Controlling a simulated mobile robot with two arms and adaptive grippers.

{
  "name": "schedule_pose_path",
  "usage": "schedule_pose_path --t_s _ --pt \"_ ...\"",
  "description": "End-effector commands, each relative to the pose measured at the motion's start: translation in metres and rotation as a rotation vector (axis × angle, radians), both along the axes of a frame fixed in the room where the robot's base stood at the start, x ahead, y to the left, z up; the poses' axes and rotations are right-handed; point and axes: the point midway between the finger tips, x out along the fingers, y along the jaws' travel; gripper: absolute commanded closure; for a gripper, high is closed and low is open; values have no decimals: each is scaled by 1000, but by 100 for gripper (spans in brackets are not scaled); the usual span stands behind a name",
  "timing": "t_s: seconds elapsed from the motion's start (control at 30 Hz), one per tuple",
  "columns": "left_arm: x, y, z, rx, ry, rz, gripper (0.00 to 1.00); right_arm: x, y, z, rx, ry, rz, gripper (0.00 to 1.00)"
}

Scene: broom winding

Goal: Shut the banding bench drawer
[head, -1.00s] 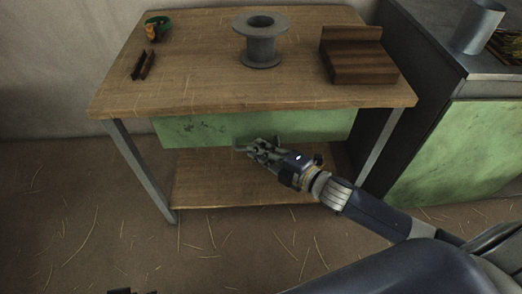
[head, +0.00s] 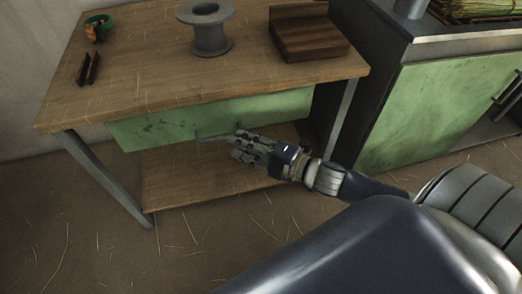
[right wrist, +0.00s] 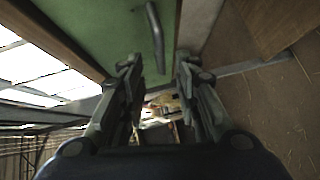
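The banding bench (head: 150,90) has a wooden top, grey legs and a lower shelf. Its drawer has a scuffed green front (head: 170,122) just under the top's front edge, and no drawer inside shows. A grey bar handle (head: 212,138) is on the front; the right wrist view shows the green front (right wrist: 105,25) and the handle (right wrist: 156,38) ahead of the fingers. My right gripper (head: 236,146) is near the handle in the head view. In the right wrist view its fingers (right wrist: 158,72) are apart with nothing between them. My left gripper is out of view.
On the bench top are a grey spool (head: 208,35), a wooden stepped block (head: 310,38), dark strips (head: 88,69) and a green ring-shaped item (head: 98,20). A green-fronted cabinet (head: 430,105) stands at the right. Straw-littered floor (head: 90,235) is open at front left.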

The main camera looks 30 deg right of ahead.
Motion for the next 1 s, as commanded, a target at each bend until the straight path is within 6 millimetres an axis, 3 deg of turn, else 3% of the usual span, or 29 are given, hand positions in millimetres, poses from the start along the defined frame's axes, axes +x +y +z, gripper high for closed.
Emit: schedule_pose_path --t_s 0.2,0.4,1.0 --pt "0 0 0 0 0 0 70 -27 -15 3 -2 4 0 70" --pt "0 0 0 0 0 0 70 -43 -24 6 -1 1 -1 70" --pt "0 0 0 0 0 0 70 -48 -28 8 -1 0 -1 70"
